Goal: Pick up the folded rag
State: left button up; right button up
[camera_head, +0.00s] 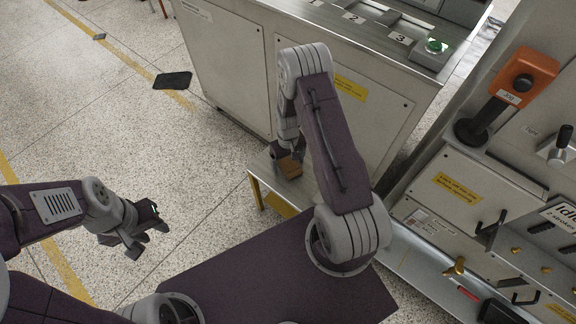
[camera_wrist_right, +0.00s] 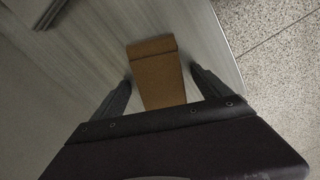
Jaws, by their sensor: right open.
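The folded rag (camera_wrist_right: 153,70) is an orange-brown, flat-looking piece lying on a grey wood-grain surface (camera_wrist_right: 85,60). In the head view the rag (camera_head: 290,168) shows small, partly hidden by my right arm, on a low bench. My right gripper (camera_wrist_right: 161,80) is open, with one finger on each side of the rag; a small gap shows at each finger. The rag's near end is hidden by the gripper body. In the head view my right gripper (camera_head: 288,156) points down at the bench. My left gripper (camera_head: 150,228) is open and empty over the speckled floor.
A metal cabinet (camera_head: 225,60) with numbered slots and a green button (camera_head: 435,46) stands behind the bench. A panel with an orange handle (camera_head: 526,76), levers and hooks is at the right. The floor (camera_head: 90,110) at the left is mostly clear, with a dark flat object (camera_head: 173,80) on it.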

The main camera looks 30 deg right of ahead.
aim_at(288, 161)
jog(key=shift+r, duration=0.15)
jog(key=c, duration=1.6)
notch_tip(288, 161, up, 5)
jog(key=shift+f+p, duration=0.1)
jog(key=shift+p, duration=1.15)
jog(key=s+d+r+p, duration=0.3)
jog(key=s+d+r, duration=0.2)
jog(key=s, duration=0.5)
jog(key=shift+s+d+r, duration=0.15)
jog(key=shift+s+r, duration=0.05)
jog(key=shift+r, duration=0.4)
